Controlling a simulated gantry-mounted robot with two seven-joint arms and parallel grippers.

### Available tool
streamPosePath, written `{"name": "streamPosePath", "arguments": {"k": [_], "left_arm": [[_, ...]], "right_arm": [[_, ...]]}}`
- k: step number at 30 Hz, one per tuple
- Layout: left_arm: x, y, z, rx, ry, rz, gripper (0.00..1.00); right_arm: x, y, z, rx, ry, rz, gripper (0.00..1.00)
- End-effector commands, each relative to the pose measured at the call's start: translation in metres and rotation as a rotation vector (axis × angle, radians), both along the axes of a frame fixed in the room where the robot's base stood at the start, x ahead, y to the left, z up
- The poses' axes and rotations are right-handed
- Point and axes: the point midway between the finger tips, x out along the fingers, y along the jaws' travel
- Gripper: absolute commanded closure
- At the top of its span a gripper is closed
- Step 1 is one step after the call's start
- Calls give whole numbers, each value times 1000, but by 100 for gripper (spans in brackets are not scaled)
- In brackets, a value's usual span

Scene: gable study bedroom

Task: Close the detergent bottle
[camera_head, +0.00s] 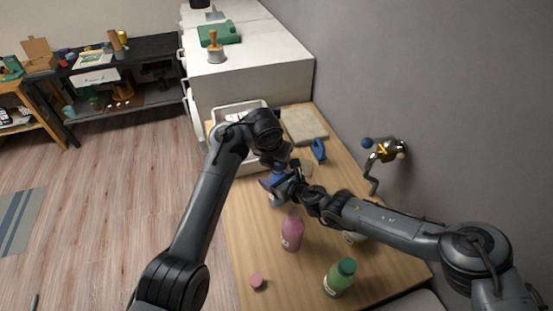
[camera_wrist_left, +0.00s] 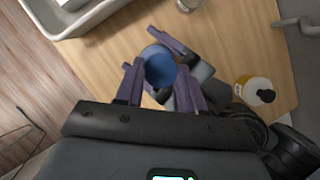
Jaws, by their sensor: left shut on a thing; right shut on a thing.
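A blue bottle (camera_head: 276,200) stands on the wooden table, mostly hidden behind my grippers in the head view. A round blue cap (camera_wrist_left: 160,70) sits between the purple fingers of my left gripper (camera_wrist_left: 158,88), which is shut on it. In the head view my left gripper (camera_head: 280,166) points down over the bottle. My right gripper (camera_head: 274,184) reaches in from the right and is shut on the bottle below the cap. The cap is at the bottle's top; I cannot tell whether it is seated.
A pink bottle (camera_head: 292,233), a loose pink cap (camera_head: 257,282) and a green bottle (camera_head: 340,278) are nearer. A bottle with a black cap (camera_wrist_left: 256,90) stands to the right. A white tray (camera_head: 257,165), a board (camera_head: 304,126) and a blue-handled object (camera_head: 318,150) lie behind.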

Motion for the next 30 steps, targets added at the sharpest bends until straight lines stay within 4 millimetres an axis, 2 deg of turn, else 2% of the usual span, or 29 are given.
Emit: {"name": "streamPosePath", "arguments": {"k": [26,27,30], "left_arm": [[0,0,-12,1,-1,-1,90],[0,0,-12,1,-1,-1,90],[2,-1,-11,4,-6,-30,90]], "right_arm": [[0,0,1,1,-1,0,84],[0,0,1,1,-1,0,100],[0,0,1,1,-1,0,100]]}}
